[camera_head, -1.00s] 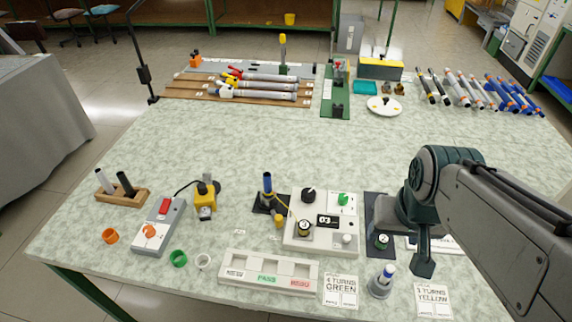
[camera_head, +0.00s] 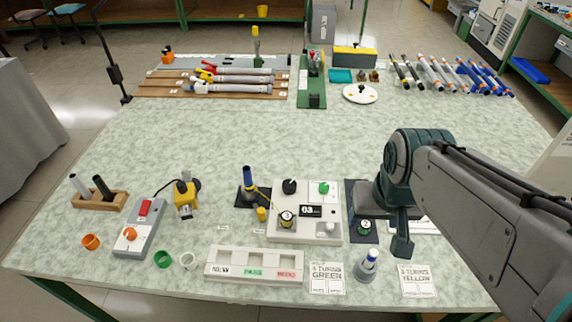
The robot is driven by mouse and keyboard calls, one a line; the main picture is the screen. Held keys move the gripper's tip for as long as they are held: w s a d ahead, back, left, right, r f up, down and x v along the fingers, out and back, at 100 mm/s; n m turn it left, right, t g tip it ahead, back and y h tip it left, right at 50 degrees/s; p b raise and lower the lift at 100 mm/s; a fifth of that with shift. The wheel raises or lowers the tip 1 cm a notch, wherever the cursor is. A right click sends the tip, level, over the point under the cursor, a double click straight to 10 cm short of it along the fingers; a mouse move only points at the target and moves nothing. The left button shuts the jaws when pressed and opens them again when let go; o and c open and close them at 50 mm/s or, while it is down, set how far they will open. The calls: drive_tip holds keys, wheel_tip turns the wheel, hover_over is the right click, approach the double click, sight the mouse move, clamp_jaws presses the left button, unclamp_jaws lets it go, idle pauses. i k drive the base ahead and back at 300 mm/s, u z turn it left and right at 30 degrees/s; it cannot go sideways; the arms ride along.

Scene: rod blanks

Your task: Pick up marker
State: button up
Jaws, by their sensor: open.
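Which item is the marker is not certain. A pen-like piece with a blue top and white body (camera_head: 371,258) stands upright in a grey holder at the front edge, right of centre. Another blue upright piece (camera_head: 248,179) stands in a dark base left of the white device. A light stick (camera_head: 79,184) and a black stick (camera_head: 102,186) stand in a wooden block at the left. My gripper (camera_head: 402,243) hangs over the front right of the table, open and apart from these pieces. Its second finger is not clearly visible, and my arm hides part of the table.
A white device (camera_head: 319,227) with knobs sits mid-front, beside a labelled tray (camera_head: 254,278). Two printed cards (camera_head: 326,279) and (camera_head: 417,280) lie at the front edge. Rods (camera_head: 450,76) lie at the back right. The table's middle is clear.

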sight(371, 256)
drive_tip(key=k, duration=1)
drive_tip(key=u, duration=0.95)
drive_tip(key=i, duration=0.75)
drive_tip(key=z, duration=2.15)
